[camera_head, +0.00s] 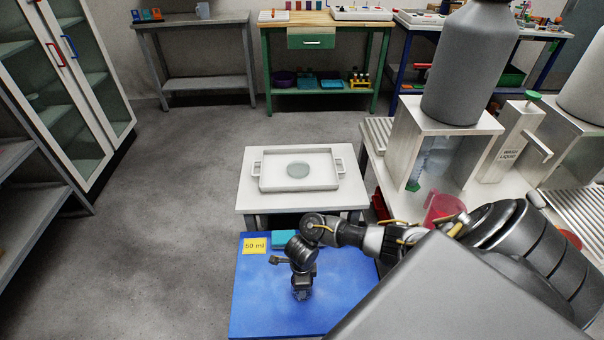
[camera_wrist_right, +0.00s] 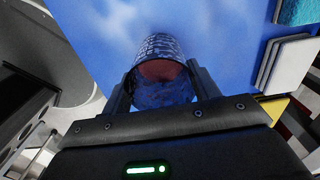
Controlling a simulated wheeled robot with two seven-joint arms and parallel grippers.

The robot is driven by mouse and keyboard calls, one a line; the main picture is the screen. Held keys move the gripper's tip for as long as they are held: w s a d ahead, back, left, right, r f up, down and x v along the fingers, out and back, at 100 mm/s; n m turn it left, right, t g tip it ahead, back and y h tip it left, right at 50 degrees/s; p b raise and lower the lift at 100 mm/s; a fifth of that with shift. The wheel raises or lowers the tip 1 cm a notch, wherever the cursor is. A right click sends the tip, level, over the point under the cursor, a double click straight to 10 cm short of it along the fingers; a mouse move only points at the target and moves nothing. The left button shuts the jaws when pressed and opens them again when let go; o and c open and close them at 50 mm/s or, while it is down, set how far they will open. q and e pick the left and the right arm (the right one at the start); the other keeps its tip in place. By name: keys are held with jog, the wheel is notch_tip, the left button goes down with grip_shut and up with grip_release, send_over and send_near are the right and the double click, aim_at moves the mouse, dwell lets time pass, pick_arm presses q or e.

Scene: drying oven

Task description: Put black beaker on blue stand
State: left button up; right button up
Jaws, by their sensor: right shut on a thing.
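The blue stand (camera_head: 262,310) is a flat blue surface at the bottom of the head view, and it fills the upper part of the right wrist view (camera_wrist_right: 215,35). My right gripper (camera_head: 302,292) is over the middle of this surface, pointing down. In the right wrist view its two fingers (camera_wrist_right: 162,80) are shut on the sides of the dark, see-through black beaker (camera_wrist_right: 163,48), which has pale printed marks and a reddish inside. The beaker is hidden in the head view. I cannot tell whether it touches the blue surface. My left gripper is not in view.
A yellow "50 ml" label (camera_head: 255,246) and a teal block (camera_head: 284,239) are at the blue surface's far edge. Behind stands a white table (camera_head: 251,199) with a white tray (camera_head: 270,182). A counter with a pink beaker (camera_head: 441,207) and a metal box (camera_head: 450,128) is at right.

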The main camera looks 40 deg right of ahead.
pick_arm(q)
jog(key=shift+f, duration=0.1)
pick_arm(e)
jog(key=shift+f, duration=0.2)
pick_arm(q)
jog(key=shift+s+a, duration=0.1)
pick_arm(e)
jog(key=o, duration=1)
jog(key=shift+o, duration=0.2)
jog(key=shift+r, duration=0.15)
jog(key=shift+r, duration=0.3)
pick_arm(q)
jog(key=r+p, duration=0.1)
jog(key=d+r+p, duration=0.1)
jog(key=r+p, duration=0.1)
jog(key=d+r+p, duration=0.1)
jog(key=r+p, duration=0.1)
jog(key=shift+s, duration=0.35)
pick_arm(e)
notch_tip(320, 180, up, 12)
jog(key=shift+f, duration=0.25)
